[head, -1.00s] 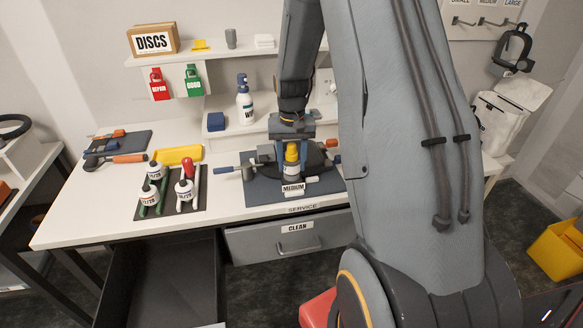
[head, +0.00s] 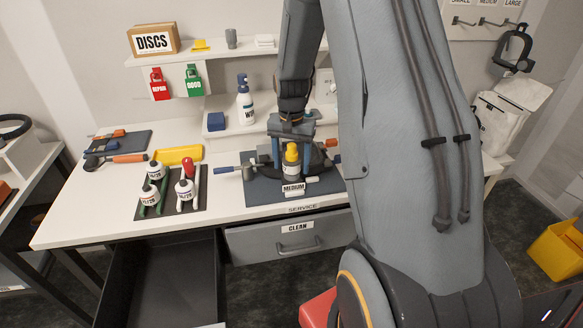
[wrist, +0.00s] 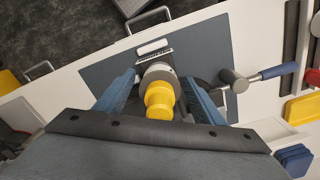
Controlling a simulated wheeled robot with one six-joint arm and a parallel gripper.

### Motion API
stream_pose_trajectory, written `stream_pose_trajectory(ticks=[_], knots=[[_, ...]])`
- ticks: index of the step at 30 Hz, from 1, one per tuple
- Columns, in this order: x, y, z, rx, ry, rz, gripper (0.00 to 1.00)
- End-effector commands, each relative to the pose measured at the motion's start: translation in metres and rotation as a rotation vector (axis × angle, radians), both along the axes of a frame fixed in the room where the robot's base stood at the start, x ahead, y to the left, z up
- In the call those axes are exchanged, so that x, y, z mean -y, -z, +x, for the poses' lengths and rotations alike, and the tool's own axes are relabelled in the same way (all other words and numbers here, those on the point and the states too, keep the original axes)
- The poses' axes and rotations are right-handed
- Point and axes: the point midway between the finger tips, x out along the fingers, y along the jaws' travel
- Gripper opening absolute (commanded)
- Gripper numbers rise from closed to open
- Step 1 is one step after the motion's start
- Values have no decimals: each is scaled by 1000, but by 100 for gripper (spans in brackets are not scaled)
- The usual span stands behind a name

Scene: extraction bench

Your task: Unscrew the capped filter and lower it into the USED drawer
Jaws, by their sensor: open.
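What the filter's base is fixed to is partly hidden.
The drawer marked CLEAN (head: 260,243) is shut under the mat. A rack of several bottles (head: 172,208) stands left of the mat (head: 262,192). A blue-handled tool (head: 227,169) lies at the mat's left. A yellow tray (head: 179,154) sits behind the bottles.

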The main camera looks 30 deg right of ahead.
Motion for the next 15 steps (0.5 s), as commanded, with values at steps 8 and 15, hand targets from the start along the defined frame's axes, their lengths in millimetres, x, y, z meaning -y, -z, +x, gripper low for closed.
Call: stream_pose_trajectory(ticks=[8,15], knots=[[0,0,0,0,346,0,62],[0,0,0,0,648,0,62]])
